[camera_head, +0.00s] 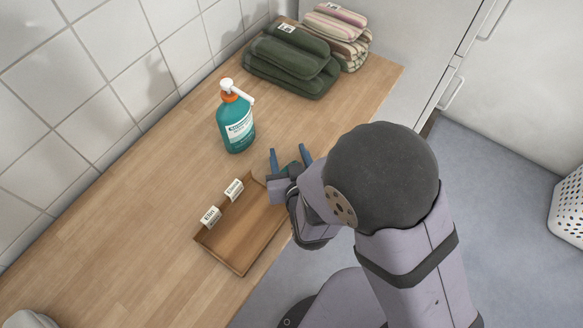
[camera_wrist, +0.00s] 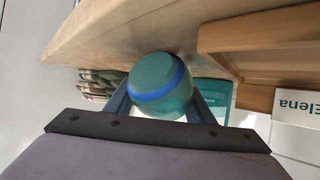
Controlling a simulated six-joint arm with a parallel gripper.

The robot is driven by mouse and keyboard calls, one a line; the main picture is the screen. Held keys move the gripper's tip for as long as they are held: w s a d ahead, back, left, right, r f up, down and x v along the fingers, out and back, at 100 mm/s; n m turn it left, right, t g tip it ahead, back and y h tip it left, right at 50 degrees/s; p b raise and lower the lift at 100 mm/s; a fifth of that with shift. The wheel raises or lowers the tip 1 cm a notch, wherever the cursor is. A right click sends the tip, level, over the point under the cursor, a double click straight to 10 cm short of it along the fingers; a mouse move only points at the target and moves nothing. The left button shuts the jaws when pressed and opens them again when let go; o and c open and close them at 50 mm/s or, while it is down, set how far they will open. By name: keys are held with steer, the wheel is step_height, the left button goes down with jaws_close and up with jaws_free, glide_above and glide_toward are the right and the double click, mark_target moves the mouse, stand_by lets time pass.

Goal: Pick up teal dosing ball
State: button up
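The teal dosing ball (camera_wrist: 152,80), with a blue band around it, sits between the two fingers of my gripper (camera_wrist: 161,98) in the wrist view. The fingers lie along both sides of the ball, and their tips are partly hidden by it. I cannot tell whether they press on it. In the head view my gripper (camera_head: 289,156) is near the counter's front edge, with its fingers apart and only a sliver of the ball (camera_head: 289,168) showing between them. I cannot tell whether the ball touches the counter.
A shallow wooden tray (camera_head: 241,266) with two name labels lies left of my gripper on the wooden counter (camera_head: 120,235). A teal pump bottle (camera_head: 236,126) stands behind. Folded green towels (camera_head: 285,70) and striped towels (camera_head: 337,33) are at the far end. The left counter is mostly clear.

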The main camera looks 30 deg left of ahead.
steer(key=c, duration=0.5)
steer(key=shift+c, duration=0.4)
steer(key=shift+r, duration=0.35)
jaws_close()
step_height(320, 180, up, 9)
steer(key=p, duration=0.1)
steer(key=shift+r+p, duration=0.15)
steer(key=shift+p, duration=0.25)
steer(key=o, duration=1.5)
jaws_free()
